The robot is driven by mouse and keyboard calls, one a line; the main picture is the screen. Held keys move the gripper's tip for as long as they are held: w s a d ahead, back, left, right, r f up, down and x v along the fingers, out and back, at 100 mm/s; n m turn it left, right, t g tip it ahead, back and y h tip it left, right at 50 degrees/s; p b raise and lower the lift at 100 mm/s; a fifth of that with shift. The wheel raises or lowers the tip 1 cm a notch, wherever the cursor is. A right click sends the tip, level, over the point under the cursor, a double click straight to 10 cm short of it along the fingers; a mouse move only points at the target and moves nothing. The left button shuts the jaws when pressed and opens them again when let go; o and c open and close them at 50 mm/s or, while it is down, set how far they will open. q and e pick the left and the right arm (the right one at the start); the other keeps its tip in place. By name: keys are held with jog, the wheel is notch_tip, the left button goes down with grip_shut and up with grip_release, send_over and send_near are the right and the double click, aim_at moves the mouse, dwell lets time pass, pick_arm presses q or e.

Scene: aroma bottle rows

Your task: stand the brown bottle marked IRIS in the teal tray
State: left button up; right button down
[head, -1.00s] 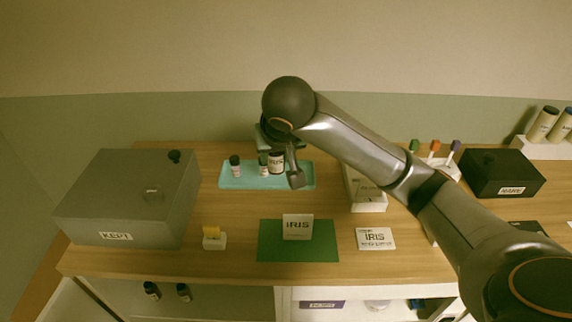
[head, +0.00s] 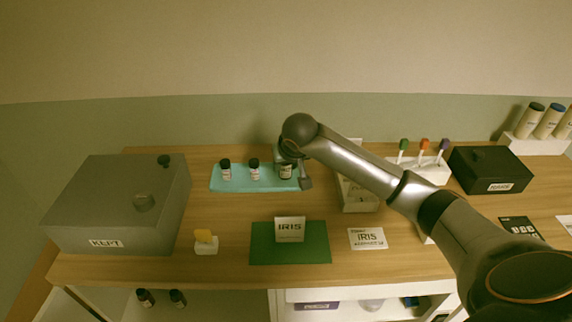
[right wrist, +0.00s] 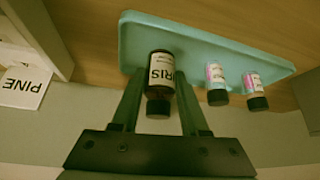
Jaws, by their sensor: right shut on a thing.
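The brown bottle marked IRIS (head: 286,171) has a black cap and is at the right end of the teal tray (head: 240,186). My right gripper (head: 293,172) is shut on it. In the right wrist view the bottle (right wrist: 161,75) is between the two fingers (right wrist: 158,100), with its label partly readable and the teal tray (right wrist: 140,35) behind its base. I cannot tell whether its base touches the tray. Two other small bottles, one at the left end (head: 225,170) and one in the middle (head: 253,170), stand in the tray. My left gripper is not in view.
A grey KEPT box (head: 110,205) stands at the left. A green mat (head: 310,250) with an IRIS card (head: 290,229) lies in front of the tray. A white holder (head: 358,195) is close on the right, near my arm. A black box (head: 492,168) stands farther right.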

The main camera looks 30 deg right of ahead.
jog(key=shift+f, duration=0.2)
jog(key=shift+f, duration=0.15)
jog(key=shift+c, duration=2.1)
grip_release()
jog(key=shift+r, duration=0.25)
jog(key=v, duration=1.2)
